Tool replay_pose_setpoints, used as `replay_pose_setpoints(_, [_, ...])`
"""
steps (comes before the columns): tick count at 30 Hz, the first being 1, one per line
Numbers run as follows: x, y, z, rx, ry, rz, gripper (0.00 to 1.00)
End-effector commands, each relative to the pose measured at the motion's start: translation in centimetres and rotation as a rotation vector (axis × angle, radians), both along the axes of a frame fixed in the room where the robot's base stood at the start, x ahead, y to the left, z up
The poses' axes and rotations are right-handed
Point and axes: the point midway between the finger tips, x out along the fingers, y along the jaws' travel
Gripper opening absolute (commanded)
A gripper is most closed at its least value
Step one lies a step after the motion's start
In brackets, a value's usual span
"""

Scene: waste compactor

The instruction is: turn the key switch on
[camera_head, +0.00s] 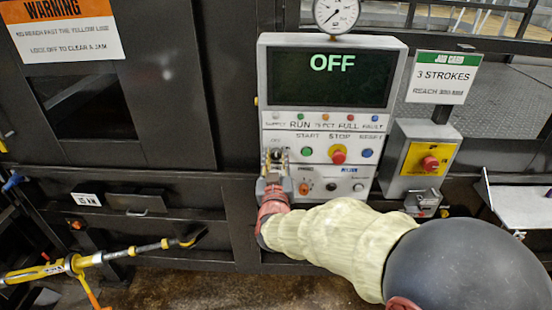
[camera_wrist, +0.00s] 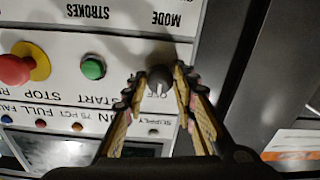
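The key switch (camera_wrist: 158,78) is a dark round knob with a light line on it, on the white control panel (camera_head: 387,50). In the wrist view it lies between the fingertips of my gripper (camera_wrist: 158,86). A partly covered label near it seems to read OFF. My gripper is open, one finger on each side of the switch; small gaps seem to show, but I cannot tell contact for sure. In the head view my gripper (camera_head: 275,158) covers the switch at the panel's lower left. The panel's screen (camera_head: 332,78) reads OFF.
Right of the switch are a green start button (camera_head: 306,151) and a red stop button (camera_head: 338,156) on yellow. Lower knobs (camera_head: 331,187) sit close by. A yellow-handled tool (camera_head: 75,263) is at lower left.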

Motion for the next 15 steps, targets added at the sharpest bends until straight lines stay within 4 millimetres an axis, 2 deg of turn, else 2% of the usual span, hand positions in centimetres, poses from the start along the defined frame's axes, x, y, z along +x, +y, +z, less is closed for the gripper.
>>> replay_pose_setpoints(13, [-0.01, 0.02, 0.00, 0.000, 0.000, 0.001, 0.00])
replay_pose_setpoints(15, [-0.01, 0.03, 0.00, 0.000, 0.000, 0.001, 0.00])
